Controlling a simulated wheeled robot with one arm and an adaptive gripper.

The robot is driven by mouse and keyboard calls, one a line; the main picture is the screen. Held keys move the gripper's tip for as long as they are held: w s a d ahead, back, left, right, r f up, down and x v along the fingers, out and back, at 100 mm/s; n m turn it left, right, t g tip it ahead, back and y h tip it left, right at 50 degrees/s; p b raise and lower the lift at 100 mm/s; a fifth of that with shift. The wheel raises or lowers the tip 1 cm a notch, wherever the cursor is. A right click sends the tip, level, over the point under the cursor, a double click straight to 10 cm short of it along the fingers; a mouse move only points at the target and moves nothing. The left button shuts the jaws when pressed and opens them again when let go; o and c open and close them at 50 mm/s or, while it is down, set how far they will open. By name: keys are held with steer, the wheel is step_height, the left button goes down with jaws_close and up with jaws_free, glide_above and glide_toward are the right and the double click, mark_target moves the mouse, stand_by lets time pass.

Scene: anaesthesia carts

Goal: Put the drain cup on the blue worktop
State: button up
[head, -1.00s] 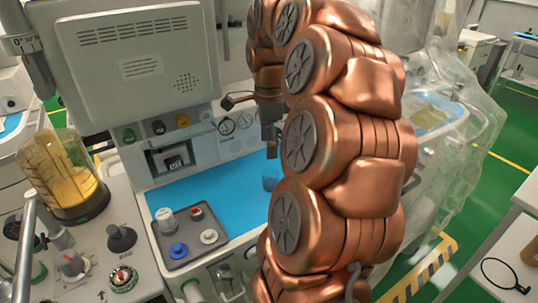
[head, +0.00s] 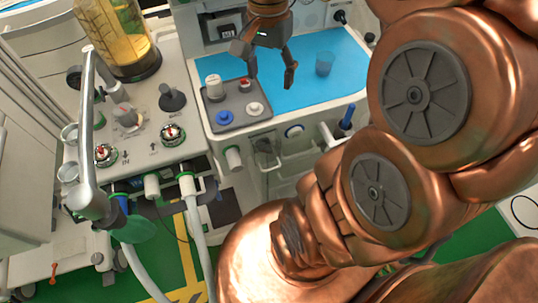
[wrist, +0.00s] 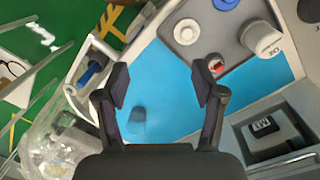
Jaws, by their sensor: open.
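A small translucent cup, which looks like the drain cup (head: 325,64), stands upright on the blue worktop (head: 300,92), toward its back right. My gripper (head: 271,72) is open and empty over the worktop, to the left of the cup in the head view. In the wrist view my gripper's fingers (wrist: 160,80) are spread wide with bare blue surface between them. Nothing touches the cup as far as I can see.
A grey tray (head: 238,121) with knobs and a white canister (head: 215,88) sits at the worktop's left. A yellow-filled vessel (head: 115,35) stands further left. Hoses and a metal post (head: 87,140) are at the front left. The worktop's middle is clear.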

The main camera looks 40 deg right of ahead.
steer(key=s+a+f+n+g, duration=0.1)
steer(key=s+a+f+n, duration=0.7)
steer(key=s+a+n, duration=0.2)
steer(key=s+n, duration=0.2)
steer(key=s, duration=0.1)
steer(key=shift+a+n, duration=0.2)
steer(key=shift+n, duration=0.1)
